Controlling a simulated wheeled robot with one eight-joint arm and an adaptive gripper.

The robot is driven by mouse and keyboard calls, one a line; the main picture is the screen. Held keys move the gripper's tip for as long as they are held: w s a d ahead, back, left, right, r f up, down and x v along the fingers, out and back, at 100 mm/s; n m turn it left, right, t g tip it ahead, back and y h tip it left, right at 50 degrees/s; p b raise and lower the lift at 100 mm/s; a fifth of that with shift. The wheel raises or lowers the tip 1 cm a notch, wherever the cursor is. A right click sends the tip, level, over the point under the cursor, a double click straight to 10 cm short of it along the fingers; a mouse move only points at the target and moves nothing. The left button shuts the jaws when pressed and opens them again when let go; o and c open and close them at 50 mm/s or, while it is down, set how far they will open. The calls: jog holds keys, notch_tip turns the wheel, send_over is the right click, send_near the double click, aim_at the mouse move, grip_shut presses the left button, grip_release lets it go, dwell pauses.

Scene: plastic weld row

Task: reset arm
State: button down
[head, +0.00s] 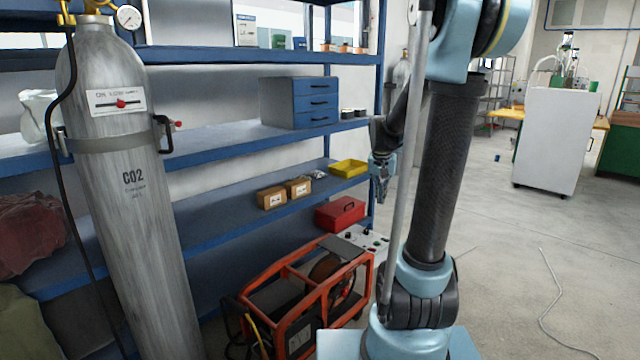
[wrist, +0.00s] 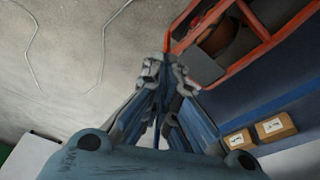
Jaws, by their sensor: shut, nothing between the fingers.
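My arm (head: 440,190) stands at the right of centre in the head view, with its upper links folded behind the column. My gripper (head: 382,192) hangs fingers-down in front of the blue shelf's right end, small and partly dark. In the wrist view my gripper (wrist: 166,75) points away from the camera. Its fingers are shut with nothing between them, and it touches nothing that I can make out.
A CO2 cylinder (head: 125,190) stands at left before the blue shelving (head: 220,149). An orange-framed machine (head: 318,290) sits on the floor near my base. Open floor (head: 530,240) lies right.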

jog(key=s+a+f+n, duration=0.1)
jog(key=s+f+n, duration=0.1)
jog(key=s, duration=1.2)
jog(key=s+a+f+n+y, duration=0.1)
jog(key=s+f, duration=0.4)
jog(key=s, duration=1)
jog(key=shift+n, duration=0.5)
